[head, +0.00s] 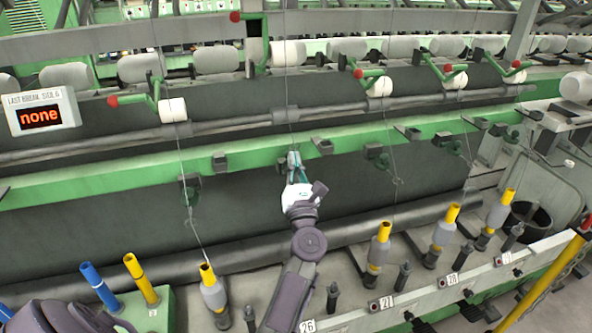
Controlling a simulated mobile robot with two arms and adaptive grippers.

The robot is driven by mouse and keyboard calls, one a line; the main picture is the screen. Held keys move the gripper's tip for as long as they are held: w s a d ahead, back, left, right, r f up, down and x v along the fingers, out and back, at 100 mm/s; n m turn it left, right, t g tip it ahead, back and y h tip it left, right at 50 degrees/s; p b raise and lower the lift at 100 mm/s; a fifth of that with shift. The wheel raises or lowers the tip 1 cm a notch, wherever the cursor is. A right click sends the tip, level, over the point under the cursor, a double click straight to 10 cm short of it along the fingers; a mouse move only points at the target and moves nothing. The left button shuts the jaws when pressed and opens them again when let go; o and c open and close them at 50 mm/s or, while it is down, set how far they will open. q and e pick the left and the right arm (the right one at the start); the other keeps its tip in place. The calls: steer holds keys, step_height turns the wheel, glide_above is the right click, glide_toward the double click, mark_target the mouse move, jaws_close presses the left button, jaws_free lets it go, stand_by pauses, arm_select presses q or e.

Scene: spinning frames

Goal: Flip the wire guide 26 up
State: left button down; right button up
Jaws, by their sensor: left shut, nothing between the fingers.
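My left gripper (294,158) is shut with nothing visible between its fingers. It is at the lower edge of the green rail (130,178), in the row of wire guides above the 26 label (307,326). Wire guide 26 itself cannot be made out; the fingers and hand cover that spot. A thin thread comes down from above to the fingertips. Neighbouring dark wire guides show to the left (190,184) and right (375,154), with wire hanging below them. Whether the gripper touches the guide cannot be told. My right gripper is not in view.
Yellow-topped bobbins stand at the lower left (213,293) and right (379,250). Small dark brackets (323,146) sit on the rail beside the gripper. Green levers with red knobs (113,101) project above. A sign reading "none" (41,116) is at left.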

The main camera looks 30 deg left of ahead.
arm_select(q)
steer(key=shift+a+r, duration=0.1)
steer(key=shift+r, duration=0.2)
stand_by(0.4)
steer(key=v, duration=0.7)
steer(key=shift+f, duration=0.25)
steer(key=shift+s, duration=0.15)
